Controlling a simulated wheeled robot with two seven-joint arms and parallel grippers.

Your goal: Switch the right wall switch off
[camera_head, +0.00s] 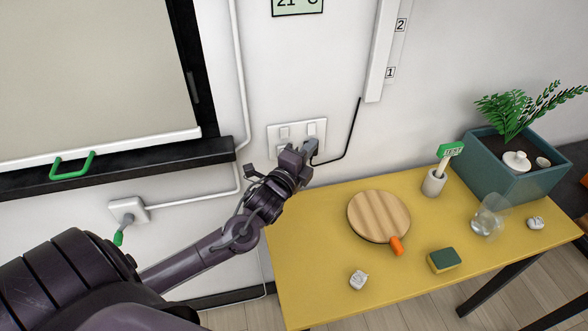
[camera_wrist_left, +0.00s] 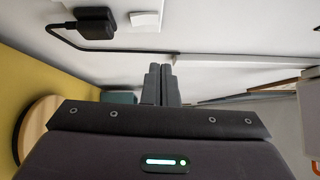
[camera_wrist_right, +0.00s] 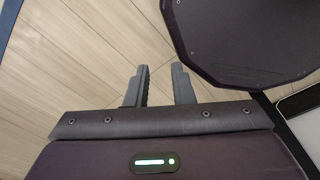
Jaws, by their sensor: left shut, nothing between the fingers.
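A white wall plate (camera_head: 274,141) is on the wall behind the table, with a left switch (camera_head: 284,132) and a right switch (camera_head: 311,129) side by side. Whether each is on or off is too small to tell. My left gripper (camera_head: 308,147) is shut and empty, in front of the plate's lower right part, just below the right switch. It hides part of the plate, and I cannot tell whether it touches. Its closed fingers show in the left wrist view (camera_wrist_left: 160,84). My right gripper (camera_wrist_right: 160,84) is open and empty above the floor.
A black plug (camera_wrist_left: 95,22) with a cable sits by the plate. The yellow table (camera_head: 310,270) below holds a round wooden board (camera_head: 378,212), a sponge (camera_head: 444,260), a glass (camera_head: 488,215) and a planter (camera_head: 515,183).

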